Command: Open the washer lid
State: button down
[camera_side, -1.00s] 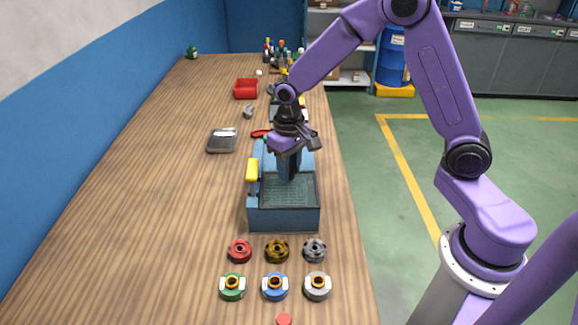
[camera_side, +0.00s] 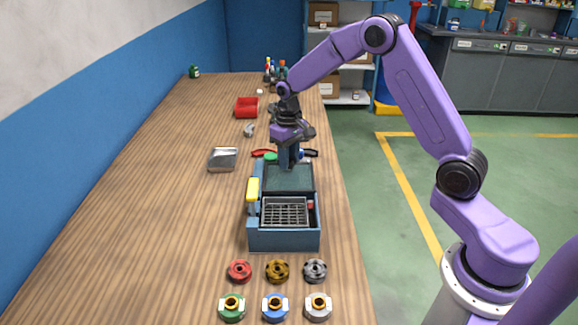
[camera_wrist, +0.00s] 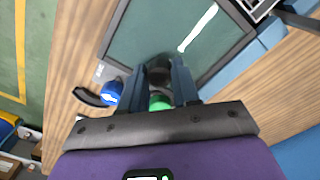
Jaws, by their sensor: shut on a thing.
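The washer (camera_side: 285,239) is a blue box on the wooden bench. Its front compartment is uncovered and shows a wire basket (camera_side: 285,212). The lid (camera_side: 287,178), a greenish see-through pane in a dark frame, is raised behind the basket; its exact angle is hard to tell. My gripper (camera_side: 288,163) is at the lid's upper edge. In the wrist view my gripper (camera_wrist: 159,80) is shut on a dark round handle (camera_wrist: 158,66) of the lid (camera_wrist: 165,30). The fingers partly hide the handle.
A yellow-topped part (camera_side: 253,189) stands at the washer's left side. Red, brown and grey rings (camera_side: 277,271) and several coloured parts lie in front. Blue-, red- and green-handled tools (camera_side: 266,154) lie behind. The bench on the left is mostly clear.

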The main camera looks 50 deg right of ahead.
jog(key=shift+w+d+r, duration=0.1)
jog(key=shift+w+d, duration=0.15)
jog(key=shift+w, duration=0.05)
jog(key=c, duration=0.8)
grip_release()
jog(key=shift+s, duration=0.1)
notch_tip(320, 180, up, 17)
jog(key=shift+r, duration=0.15)
